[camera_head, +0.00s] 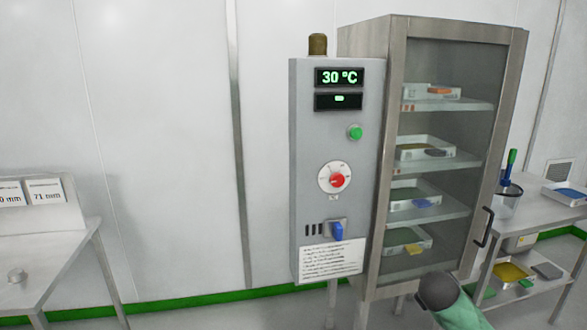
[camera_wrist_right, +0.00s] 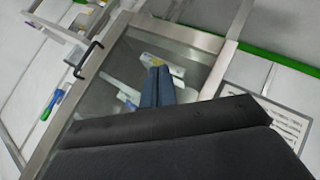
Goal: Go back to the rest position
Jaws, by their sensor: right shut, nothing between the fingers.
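My right gripper (camera_wrist_right: 155,88) shows in the right wrist view. Its two blue-grey fingers are together, with nothing between them. Behind the fingers is the glass door of the drying cabinet (camera_wrist_right: 112,75), with pale trays seen through it; I cannot tell how far the fingers are from the glass. In the head view, part of my right arm shows at the bottom right, in front of the cabinet's lower edge, but its fingers are not seen. My left gripper is in neither view.
The steel cabinet (camera_head: 397,120) has its glass door shut, with a dark handle (camera_head: 484,228) and several trays inside. A control panel (camera_head: 337,170) reads 30 °C. A table (camera_head: 60,262) stands left, a trolley (camera_head: 545,215) right. Floor between left table and cabinet is clear.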

